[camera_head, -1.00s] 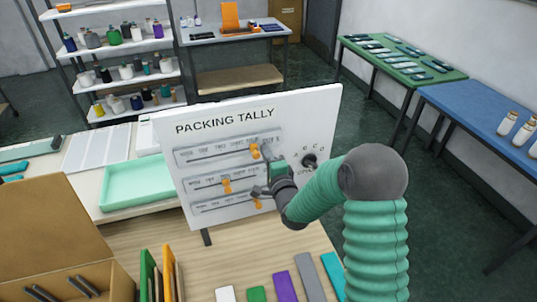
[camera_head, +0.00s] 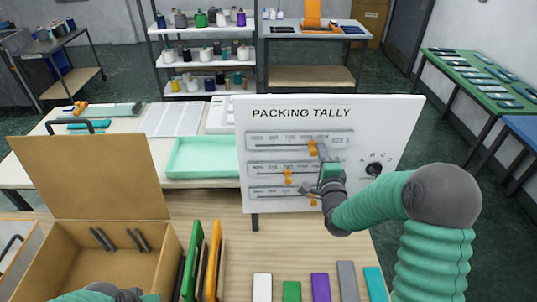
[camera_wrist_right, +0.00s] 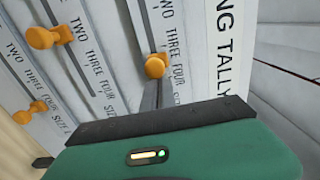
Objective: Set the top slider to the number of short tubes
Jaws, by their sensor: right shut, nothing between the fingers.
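The white PACKING TALLY board (camera_head: 400,120) stands on the table with three sliders. The top slider's orange knob (camera_head: 312,148) is right of its track's middle; in the wrist view this knob (camera_wrist_right: 155,66) sits beside THREE and FOUR. My right gripper (camera_head: 323,153) is shut and empty, its tips just right of that knob; I cannot tell if they touch. The middle knob (camera_head: 288,176) is further left; the bottom knob (camera_head: 313,202) is partly behind the gripper. Several short dark tubes (camera_head: 138,240) lie in the cardboard box. My left gripper shows only partly at the bottom edge, fingers hidden.
A dial (camera_head: 374,169) is on the board's right. Green and orange upright panels (camera_head: 213,260) stand beside the box. Coloured strips (camera_head: 320,287) lie along the front. A mint tray (camera_head: 203,158) is left of the board. Bare wood lies before the board.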

